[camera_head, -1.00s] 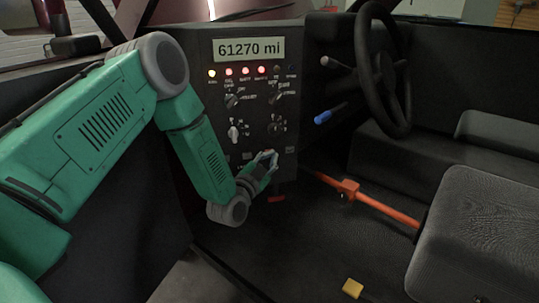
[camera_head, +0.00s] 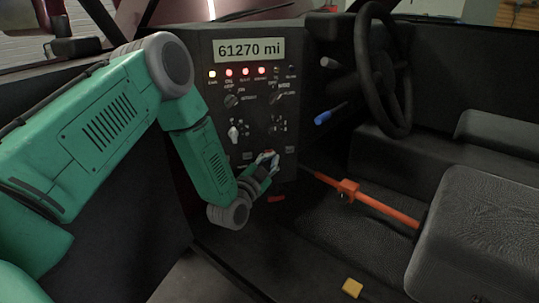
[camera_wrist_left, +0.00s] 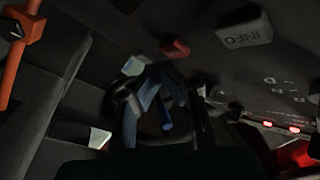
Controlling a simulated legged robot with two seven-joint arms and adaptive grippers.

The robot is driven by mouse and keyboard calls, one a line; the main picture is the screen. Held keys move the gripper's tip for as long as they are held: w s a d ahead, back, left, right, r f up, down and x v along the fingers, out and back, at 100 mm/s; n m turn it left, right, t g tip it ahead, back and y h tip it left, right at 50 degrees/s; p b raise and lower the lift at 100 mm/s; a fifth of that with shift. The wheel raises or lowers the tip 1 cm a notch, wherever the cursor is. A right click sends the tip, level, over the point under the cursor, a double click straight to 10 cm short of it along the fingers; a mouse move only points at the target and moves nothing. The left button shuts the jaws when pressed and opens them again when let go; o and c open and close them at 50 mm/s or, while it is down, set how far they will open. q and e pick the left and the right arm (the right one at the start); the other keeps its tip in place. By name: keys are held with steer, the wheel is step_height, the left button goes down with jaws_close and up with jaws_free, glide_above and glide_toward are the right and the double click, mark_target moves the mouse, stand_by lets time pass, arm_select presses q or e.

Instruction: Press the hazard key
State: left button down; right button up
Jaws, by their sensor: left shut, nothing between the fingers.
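The dark dash panel (camera_head: 225,115) stands upright in the middle of the head view. My left gripper (camera_head: 267,161) is shut and empty at the panel's lower part, among a row of small keys; I cannot tell whether it touches one. It also shows in the left wrist view (camera_wrist_left: 156,82). There, a pale key marked INFO (camera_wrist_left: 243,30) and a small red piece (camera_wrist_left: 174,49) are apart from the fingers. The red piece also shows below my gripper in the head view (camera_head: 276,198). No hazard mark is readable. My right gripper is out of view.
A mileage display (camera_head: 248,50) reads 61270 mi above a row of lit red lamps. The steering wheel (camera_head: 383,70), a blue-tipped stalk (camera_head: 323,118) and an orange bar (camera_head: 390,210) are to the right. A yellow block (camera_head: 352,287) lies on the floor.

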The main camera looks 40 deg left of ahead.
arm_select(q)
steer(key=s+d, duration=0.2)
steer(key=s+d+p, duration=0.1)
steer(key=d, duration=0.1)
steer(key=shift+s+d, duration=0.3)
steer(key=shift+s, duration=0.1)
stand_by(0.5)
